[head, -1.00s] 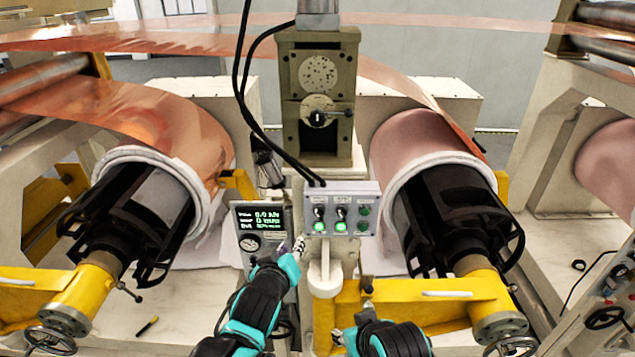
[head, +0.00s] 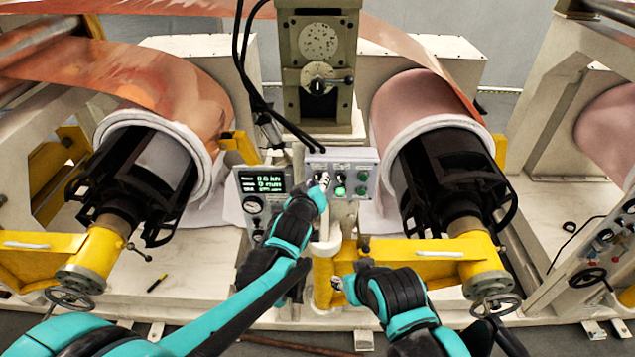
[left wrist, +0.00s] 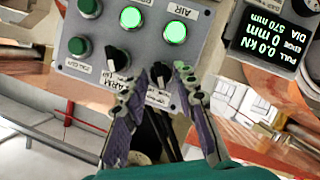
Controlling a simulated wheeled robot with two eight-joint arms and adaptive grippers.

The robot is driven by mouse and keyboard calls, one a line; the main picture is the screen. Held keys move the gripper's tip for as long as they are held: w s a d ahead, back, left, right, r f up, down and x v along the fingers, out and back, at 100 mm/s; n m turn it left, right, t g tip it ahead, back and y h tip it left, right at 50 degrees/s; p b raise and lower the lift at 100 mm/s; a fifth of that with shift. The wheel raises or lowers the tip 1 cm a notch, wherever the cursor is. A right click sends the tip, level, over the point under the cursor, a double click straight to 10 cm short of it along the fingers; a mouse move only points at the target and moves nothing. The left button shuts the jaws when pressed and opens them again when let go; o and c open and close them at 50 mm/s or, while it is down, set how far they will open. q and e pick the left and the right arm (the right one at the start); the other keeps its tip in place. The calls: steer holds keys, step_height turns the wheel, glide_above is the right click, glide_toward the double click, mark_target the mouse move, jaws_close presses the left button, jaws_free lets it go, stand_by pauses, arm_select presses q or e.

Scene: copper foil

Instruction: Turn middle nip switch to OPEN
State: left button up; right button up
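The grey control box (head: 358,160) stands at the centre of the head view. Its middle black switch (head: 341,178) is above a lit green button (head: 340,191). My left gripper (head: 323,181) is in front of the box's left column and hides that switch. In the left wrist view the box (left wrist: 60,22) appears upside down. There my left gripper (left wrist: 153,78) has its two fingers apart, with no object held. The middle switch (left wrist: 118,57) is beside the left-hand fingertip; contact is unclear. My right gripper (head: 338,284) is low, below the box.
A display panel (head: 262,182) stands left of the box. Copper rolls (head: 195,115) and (head: 410,105) flank the centre, with black shafts and yellow arms (head: 425,249). Black cables (head: 258,105) hang down behind the box. A grey post stands below it.

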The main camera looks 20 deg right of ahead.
arm_select(q)
jaws_close()
